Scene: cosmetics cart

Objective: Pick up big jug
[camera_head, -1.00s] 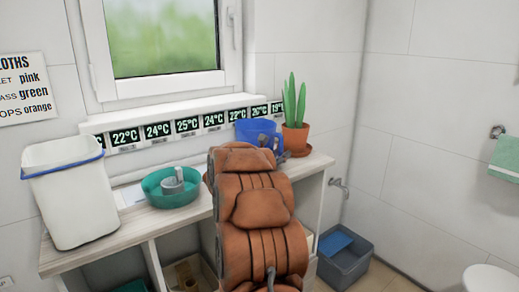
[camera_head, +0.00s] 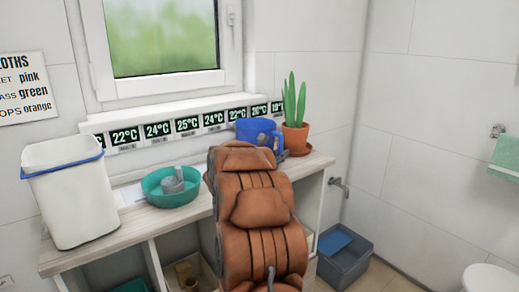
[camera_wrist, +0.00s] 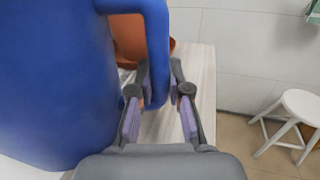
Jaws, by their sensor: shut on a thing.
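The big jug (camera_head: 254,131) is blue and is at the right part of the counter, left of the potted plant. My orange-brown arm hides its lower part in the head view. In the wrist view, the big jug (camera_wrist: 50,80) fills the left side, and its handle (camera_wrist: 155,45) comes down between my fingers. My gripper (camera_wrist: 160,85) is shut on this handle. In the head view, only a small part of my gripper shows beside the jug. I cannot tell whether the jug's base touches the counter.
A potted cactus (camera_head: 295,135) stands close to the jug's right side. A teal bowl (camera_head: 171,195) with a grey item and a white bin (camera_head: 70,190) stand on the counter's left. A grey tub (camera_head: 345,262) is on the floor. A white stool (camera_wrist: 297,108) stands right, below.

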